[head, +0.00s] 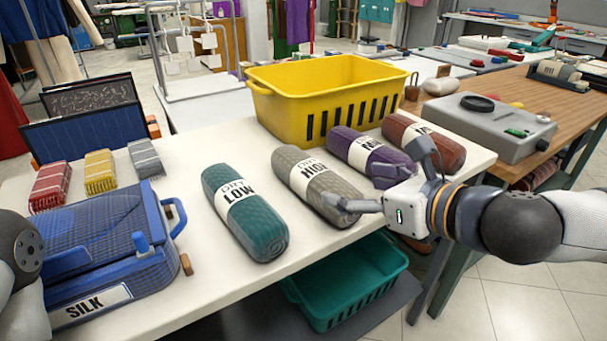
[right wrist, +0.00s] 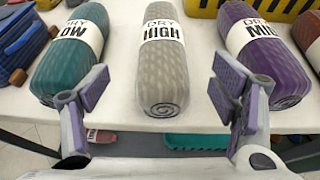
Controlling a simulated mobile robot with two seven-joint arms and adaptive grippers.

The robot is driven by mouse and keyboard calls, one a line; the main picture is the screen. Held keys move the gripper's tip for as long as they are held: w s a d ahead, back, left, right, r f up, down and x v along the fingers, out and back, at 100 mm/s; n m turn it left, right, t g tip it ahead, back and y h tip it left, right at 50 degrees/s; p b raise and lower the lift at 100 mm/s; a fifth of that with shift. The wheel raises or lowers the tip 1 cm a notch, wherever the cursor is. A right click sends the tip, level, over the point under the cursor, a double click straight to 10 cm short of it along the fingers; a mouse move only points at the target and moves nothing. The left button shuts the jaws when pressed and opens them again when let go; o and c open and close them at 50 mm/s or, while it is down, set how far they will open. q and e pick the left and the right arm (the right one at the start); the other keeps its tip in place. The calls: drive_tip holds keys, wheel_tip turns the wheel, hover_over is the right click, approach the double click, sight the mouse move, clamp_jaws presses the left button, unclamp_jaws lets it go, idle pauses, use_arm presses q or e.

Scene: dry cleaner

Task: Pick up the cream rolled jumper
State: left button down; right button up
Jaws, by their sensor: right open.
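The cream rolled jumper (head: 322,192) looks grey-beige and lies on the white table with a paper band marked "DRY HIGH". It also shows in the right wrist view (right wrist: 162,82), end towards the camera, between the spread fingers. My right gripper (head: 385,186) is open and empty at the near end of this roll, its fingers pointing over the table. In the wrist view its fingers (right wrist: 160,97) stand apart from the roll on both sides. Only part of my left arm shows at the left edge of the head view; its gripper is out of view.
A teal roll (head: 245,220) marked "LOW" lies left; a purple roll (head: 372,160) and a rust-brown roll (head: 428,147) lie right. A yellow basket (head: 330,75) stands behind. A blue case (head: 100,240) marked "SILK" sits left. A green basket (head: 350,290) is below the table.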

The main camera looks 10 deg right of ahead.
sight(325, 184)
drive_tip(key=x, duration=0.3)
drive_tip(key=f+x, duration=0.1)
drive_tip(key=x, duration=0.5)
drive_tip(key=shift+w+d+f+b, duration=0.15)
drive_tip(key=shift+f+b, duration=0.2)
drive_tip(key=shift+r, duration=0.15)
drive_tip(key=c, duration=1.6)
